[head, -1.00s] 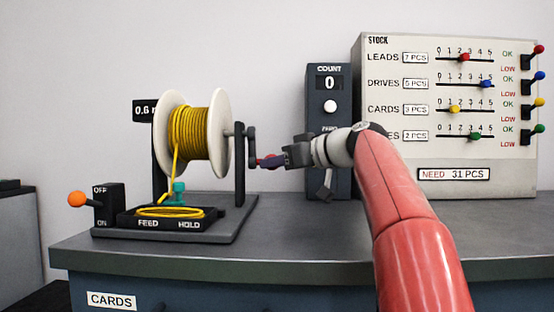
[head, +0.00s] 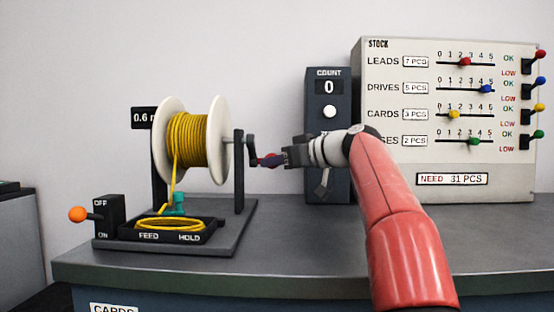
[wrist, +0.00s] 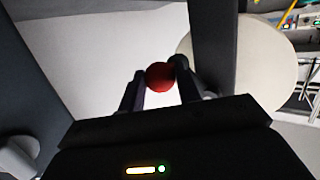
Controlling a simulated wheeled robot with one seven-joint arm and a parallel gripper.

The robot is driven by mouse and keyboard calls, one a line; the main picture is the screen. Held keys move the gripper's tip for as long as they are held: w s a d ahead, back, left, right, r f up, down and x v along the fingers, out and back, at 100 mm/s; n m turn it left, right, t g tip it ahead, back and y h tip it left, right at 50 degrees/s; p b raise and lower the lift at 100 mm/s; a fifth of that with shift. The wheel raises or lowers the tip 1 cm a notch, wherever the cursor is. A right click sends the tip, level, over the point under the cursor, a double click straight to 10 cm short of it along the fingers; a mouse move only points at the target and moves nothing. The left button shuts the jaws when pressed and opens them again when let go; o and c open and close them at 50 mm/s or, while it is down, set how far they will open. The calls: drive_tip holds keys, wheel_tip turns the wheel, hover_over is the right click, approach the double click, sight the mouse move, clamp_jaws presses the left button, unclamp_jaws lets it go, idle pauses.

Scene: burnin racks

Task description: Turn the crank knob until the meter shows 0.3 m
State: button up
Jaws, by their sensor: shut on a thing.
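A spool (head: 191,139) wound with yellow wire stands on a dark base at the left of the bench. Its crank (head: 251,150) is on the right side of the stand. My gripper (head: 277,160) is shut on the red crank knob (head: 264,160), which also shows between the fingers in the wrist view (wrist: 160,76). Yellow wire runs down past a teal piece (head: 179,202) to a coil in the black tray (head: 152,238) marked FEED and HOLD.
An OFF/ON switch box (head: 108,217) with an orange-tipped lever stands left of the tray. A COUNT box (head: 328,110) showing 0 is behind my gripper. A STOCK panel (head: 450,155) with sliders and switches stands at right. The front bench top is clear.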

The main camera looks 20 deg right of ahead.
drive_tip(key=shift+s+r, duration=0.1)
drive_tip(key=shift+r, duration=0.2)
drive_tip(key=shift+w+d+r+p, duration=0.2)
drive_tip(key=shift+w+r+p, duration=0.7)
drive_tip(key=shift+p, duration=0.7)
drive_tip(key=shift+s+r, duration=0.15)
drive_tip(key=shift+r, duration=0.05)
drive_tip(key=r+p, duration=0.2)
drive_tip(key=p, duration=0.1)
drive_tip(key=shift+w+r, duration=0.25)
drive_tip(key=shift+f, duration=0.1)
